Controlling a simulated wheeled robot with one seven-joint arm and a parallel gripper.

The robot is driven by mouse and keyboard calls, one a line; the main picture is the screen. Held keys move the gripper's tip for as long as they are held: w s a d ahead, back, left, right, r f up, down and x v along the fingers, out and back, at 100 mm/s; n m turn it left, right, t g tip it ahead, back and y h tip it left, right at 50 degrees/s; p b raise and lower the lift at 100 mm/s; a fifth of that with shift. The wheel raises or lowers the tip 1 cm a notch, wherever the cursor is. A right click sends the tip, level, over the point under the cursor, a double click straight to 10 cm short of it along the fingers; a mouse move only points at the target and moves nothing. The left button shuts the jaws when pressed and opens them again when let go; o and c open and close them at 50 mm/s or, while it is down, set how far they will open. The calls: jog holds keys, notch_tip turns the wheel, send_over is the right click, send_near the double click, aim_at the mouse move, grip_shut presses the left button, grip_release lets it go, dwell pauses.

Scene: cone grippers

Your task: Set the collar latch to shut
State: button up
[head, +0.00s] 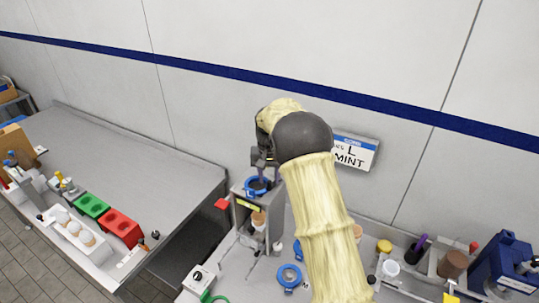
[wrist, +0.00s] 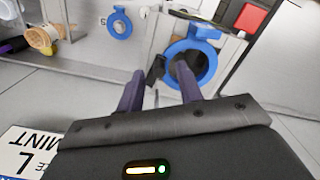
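A blue ring collar (head: 256,187) sits on top of a grey box-like stand, just below my gripper in the head view. It also shows in the wrist view (wrist: 207,56), with a dark round opening. A small black piece (wrist: 155,70) projects from the collar's left side in the wrist view; it looks like the latch, but whether it is open or shut is unclear. My gripper (wrist: 160,72) has two purple fingers spread apart, with the black piece seen between their tips. The right finger overlaps the collar opening. Contact cannot be made out.
A red square block (wrist: 250,17) is beside the stand's top. Another blue ring (head: 289,276) lies on the counter below. A "MINT" sign (head: 355,151) is on the wall close to my arm. Cups and a blue box (head: 505,262) stand at right.

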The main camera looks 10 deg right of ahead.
aim_at(270, 182)
notch_tip(270, 182, up, 16)
jog(key=b, duration=0.2)
jog(key=shift+r+b, duration=0.25)
jog(key=shift+b, duration=0.1)
jog(key=s+d+f+t+b, duration=0.1)
jog(key=s+d+f, duration=0.1)
jog(key=s+f, duration=0.4)
jog(key=s+d+f+n+b, duration=0.1)
jog(key=s+f, duration=0.6)
jog(key=s, duration=0.7)
jog(key=s+d+f+t+b, duration=0.1)
jog(key=s+d+f+b, duration=0.1)
jog(key=s+f, duration=0.5)
jog(key=s+d, duration=0.1)
jog(key=s, duration=0.2)
jog(key=shift+s+n+t, duration=0.2)
jog(key=shift+n+t, duration=0.1)
